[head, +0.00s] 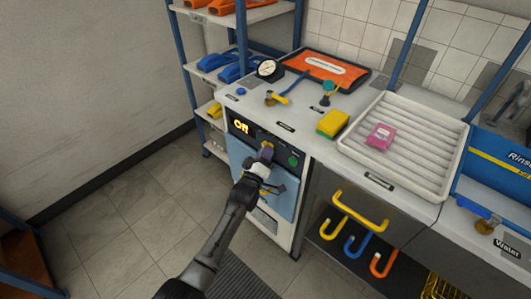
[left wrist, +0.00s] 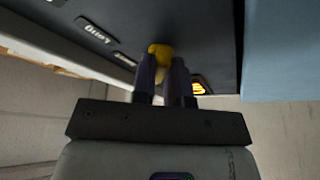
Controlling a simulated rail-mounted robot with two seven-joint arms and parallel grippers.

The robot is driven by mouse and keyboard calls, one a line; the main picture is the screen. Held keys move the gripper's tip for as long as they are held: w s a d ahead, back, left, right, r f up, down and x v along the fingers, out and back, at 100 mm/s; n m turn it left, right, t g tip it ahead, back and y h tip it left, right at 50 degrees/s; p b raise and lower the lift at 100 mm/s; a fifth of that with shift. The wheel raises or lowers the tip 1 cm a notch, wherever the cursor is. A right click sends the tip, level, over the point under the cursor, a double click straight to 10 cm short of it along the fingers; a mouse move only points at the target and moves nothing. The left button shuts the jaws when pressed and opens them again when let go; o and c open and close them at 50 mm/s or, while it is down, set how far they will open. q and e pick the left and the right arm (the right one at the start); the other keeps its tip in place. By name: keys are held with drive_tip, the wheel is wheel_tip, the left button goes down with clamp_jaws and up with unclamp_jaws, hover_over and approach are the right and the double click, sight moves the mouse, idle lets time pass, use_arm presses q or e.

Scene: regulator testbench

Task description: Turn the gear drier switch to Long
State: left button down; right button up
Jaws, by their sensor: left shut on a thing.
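The gear drier (head: 262,183) has a light blue door and a black control panel along its top. Its display (head: 240,126) reads "Off" in yellow letters. My left gripper (head: 266,150) is at this panel, between the display and a green button (head: 293,160). In the left wrist view my left gripper (left wrist: 163,72) is shut on a yellow switch knob (left wrist: 160,49) that sticks out of the dark panel. The fingers hide part of the knob, and in the head view the knob is hidden. My right gripper is not in view.
On the counter above are a pressure gauge (head: 268,68), a yellow-green sponge (head: 333,123), an orange tray (head: 325,68) and a white drain rack (head: 402,150) with a pink packet (head: 381,136). A shelf (head: 215,70) stands left. Yellow, blue and orange hooks hang right. The floor (head: 140,215) at left is clear.

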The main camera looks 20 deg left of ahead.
use_arm(q)
drive_tip(key=m+g+h+b, duration=0.1)
drive_tip(key=m+h, duration=0.3)
drive_tip(key=m, duration=0.5)
drive_tip(key=m+g+h+b, duration=0.1)
drive_tip(key=m+h, duration=0.3)
drive_tip(key=m, duration=0.5)
drive_tip(key=a+m+g+h+b, duration=0.1)
drive_tip(key=m+g+h+b, duration=0.1)
drive_tip(key=m, duration=0.7)
drive_tip(key=shift+w+a+h, duration=0.1)
drive_tip(key=shift+w+h, duration=0.15)
drive_tip(key=shift+h, duration=0.65)
drive_tip(key=shift+m+g, duration=0.4)
drive_tip(key=shift+m, duration=0.1)
drive_tip(key=c, duration=1.1)
unclamp_jaws()
drive_tip(key=shift+c, duration=0.2)
